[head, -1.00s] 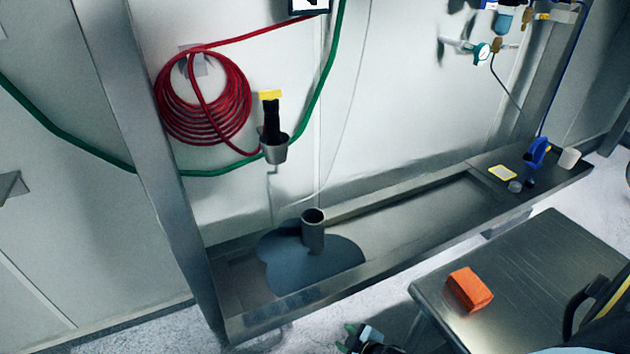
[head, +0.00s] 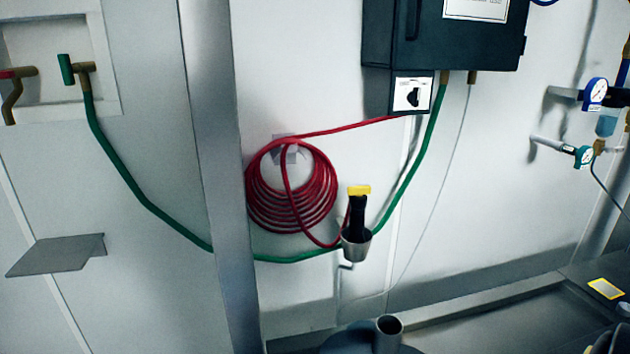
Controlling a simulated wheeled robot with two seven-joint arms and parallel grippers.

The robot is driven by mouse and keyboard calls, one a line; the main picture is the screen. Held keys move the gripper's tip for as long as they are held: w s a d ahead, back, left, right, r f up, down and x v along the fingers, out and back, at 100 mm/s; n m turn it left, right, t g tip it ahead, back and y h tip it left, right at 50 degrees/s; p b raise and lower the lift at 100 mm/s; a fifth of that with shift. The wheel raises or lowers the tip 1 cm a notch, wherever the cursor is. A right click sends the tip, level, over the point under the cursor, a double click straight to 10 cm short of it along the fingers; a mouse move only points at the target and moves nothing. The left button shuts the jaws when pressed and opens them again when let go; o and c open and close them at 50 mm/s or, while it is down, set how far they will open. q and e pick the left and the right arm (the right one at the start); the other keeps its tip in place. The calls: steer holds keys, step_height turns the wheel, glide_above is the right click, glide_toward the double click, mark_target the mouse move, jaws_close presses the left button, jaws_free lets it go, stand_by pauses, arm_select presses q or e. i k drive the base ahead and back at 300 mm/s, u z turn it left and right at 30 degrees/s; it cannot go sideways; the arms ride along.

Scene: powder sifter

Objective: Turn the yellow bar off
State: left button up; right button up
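A black handle with a yellow top (head: 359,190) stands upright in a grey metal cup (head: 356,248) on the wall, right of the coiled red hose. I cannot tell whether this yellow top is the yellow bar. A green valve handle (head: 66,70) and a red handle (head: 18,72) on brass fittings sit in a wall recess at the upper left. A rotary switch (head: 413,95) is on a white plate under a dark box (head: 450,35). Neither of my grippers is in view.
The coiled red hose (head: 325,195) hangs on the wall and a green hose (head: 150,208) runs past it. A metal post (head: 215,150) stands left of them, beside a small grey shelf (head: 62,254). Gauges (head: 595,93) are at the right. A metal tray (head: 500,330) lies below.

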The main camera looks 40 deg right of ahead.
mark_target(358, 191)
steer(key=z, duration=0.4)
steer(key=i, duration=0.55)
steer(key=z, duration=0.6)
